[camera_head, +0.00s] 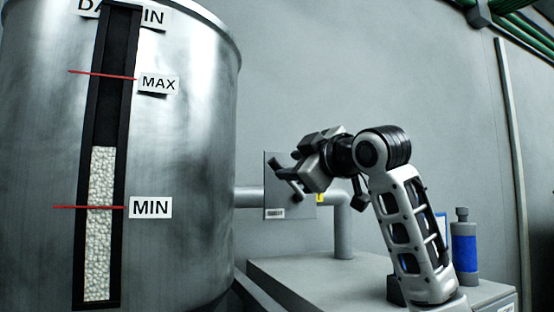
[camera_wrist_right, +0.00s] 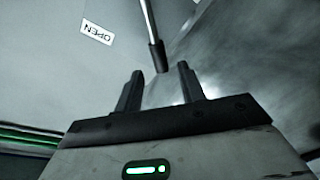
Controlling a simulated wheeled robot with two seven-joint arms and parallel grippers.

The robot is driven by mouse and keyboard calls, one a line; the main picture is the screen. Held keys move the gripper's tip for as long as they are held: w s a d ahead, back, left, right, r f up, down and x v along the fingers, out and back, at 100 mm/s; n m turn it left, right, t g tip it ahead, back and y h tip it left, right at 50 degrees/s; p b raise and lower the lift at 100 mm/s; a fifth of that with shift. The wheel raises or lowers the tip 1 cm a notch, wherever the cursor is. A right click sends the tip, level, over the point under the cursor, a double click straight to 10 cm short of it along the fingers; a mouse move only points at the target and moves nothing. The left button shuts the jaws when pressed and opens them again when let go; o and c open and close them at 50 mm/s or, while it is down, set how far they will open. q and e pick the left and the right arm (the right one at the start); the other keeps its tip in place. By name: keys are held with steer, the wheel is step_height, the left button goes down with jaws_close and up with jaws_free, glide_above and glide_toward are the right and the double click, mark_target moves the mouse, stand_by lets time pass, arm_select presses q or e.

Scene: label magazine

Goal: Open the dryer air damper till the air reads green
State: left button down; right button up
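The damper's lever looks like a thin rod with a dark grip (camera_wrist_right: 157,57) in the right wrist view, near an OPEN label (camera_wrist_right: 97,33) that appears upside down. My right gripper (camera_wrist_right: 160,82) is open; the grip's end is just ahead of the gap between its fingers, apparently not clasped. In the head view my right gripper (camera_head: 284,178) is in front of a square grey plate (camera_head: 275,208) on the pipe, hiding part of it. The lever cannot be made out there. A small yellow patch (camera_head: 320,198) shows beside the plate; I see no clear air reading. My left gripper is not in view.
A large metal bin (camera_head: 185,150) fills the left, with a sight window of white granules (camera_head: 100,220) reaching above MIN and below MAX. A grey cabinet top (camera_head: 300,270) lies below the pipe (camera_head: 343,230). A blue-banded bottle (camera_head: 465,250) stands at right.

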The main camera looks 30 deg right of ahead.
mark_target(280, 166)
steer(key=w, duration=0.2)
steer(key=w+p, duration=0.1)
steer(key=w, duration=0.3)
steer(key=shift+a+p, duration=0.3)
steer(key=shift+p, duration=0.05)
jaws_close()
steer(key=shift+w, duration=0.1)
